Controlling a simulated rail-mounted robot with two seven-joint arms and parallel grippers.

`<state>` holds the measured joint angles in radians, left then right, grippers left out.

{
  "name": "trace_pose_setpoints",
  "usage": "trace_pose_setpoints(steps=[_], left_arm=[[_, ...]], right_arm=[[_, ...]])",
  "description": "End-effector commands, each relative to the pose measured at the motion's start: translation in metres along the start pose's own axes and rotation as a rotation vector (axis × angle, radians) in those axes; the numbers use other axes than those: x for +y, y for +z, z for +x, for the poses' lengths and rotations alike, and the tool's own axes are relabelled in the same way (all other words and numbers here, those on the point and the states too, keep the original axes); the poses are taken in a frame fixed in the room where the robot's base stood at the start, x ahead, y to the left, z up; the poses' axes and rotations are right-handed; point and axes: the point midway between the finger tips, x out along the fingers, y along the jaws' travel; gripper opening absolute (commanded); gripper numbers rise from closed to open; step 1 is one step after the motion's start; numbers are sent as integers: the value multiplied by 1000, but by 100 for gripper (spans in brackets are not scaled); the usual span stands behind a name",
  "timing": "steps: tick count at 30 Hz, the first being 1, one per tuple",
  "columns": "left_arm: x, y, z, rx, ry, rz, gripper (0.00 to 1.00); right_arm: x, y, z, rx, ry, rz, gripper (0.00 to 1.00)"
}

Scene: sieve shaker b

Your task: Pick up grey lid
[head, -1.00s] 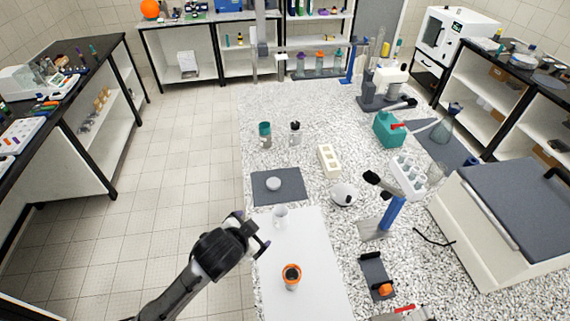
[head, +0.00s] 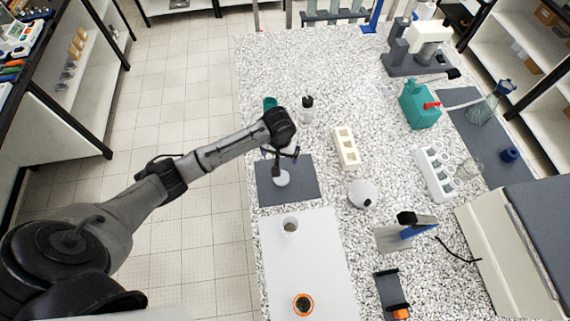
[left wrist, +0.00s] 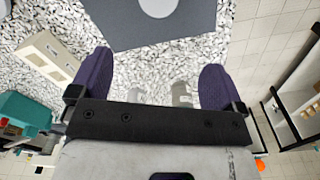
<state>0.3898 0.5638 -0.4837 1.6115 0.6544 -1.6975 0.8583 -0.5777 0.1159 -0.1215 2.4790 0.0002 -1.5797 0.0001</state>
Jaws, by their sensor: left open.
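The grey lid (head: 282,179) is a small, pale, round disc lying on the dark mat (head: 303,197). In the left wrist view the lid (left wrist: 158,6) shows at the top edge, on the mat (left wrist: 190,27), partly cut off by the frame. My left gripper (head: 284,156) is over the far part of the mat, close to the lid in the head view. In the left wrist view its two purple fingers (left wrist: 155,86) are spread wide with nothing held between them, and the lid lies beyond their tips. My right gripper is not in view.
A teal-capped jar (head: 270,103) is partly hidden behind my left gripper, with a dark-capped bottle (head: 307,110) beside it. A cream block (head: 346,148) and a round white item (head: 362,193) stand to the right.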

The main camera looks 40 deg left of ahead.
Motion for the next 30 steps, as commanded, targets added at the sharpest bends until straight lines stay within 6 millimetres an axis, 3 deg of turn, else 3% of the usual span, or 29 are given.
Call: trace_pose_setpoints(steps=[11, 24, 30], left_arm=[[1, 4, 4, -21, -3, -268, 95], [1, 6, 71, -21, -4, -284, 95], [1, 6, 84, -19, -2, -281, 95]], right_arm=[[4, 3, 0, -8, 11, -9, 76], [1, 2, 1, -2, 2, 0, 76], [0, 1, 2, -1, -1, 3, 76]])
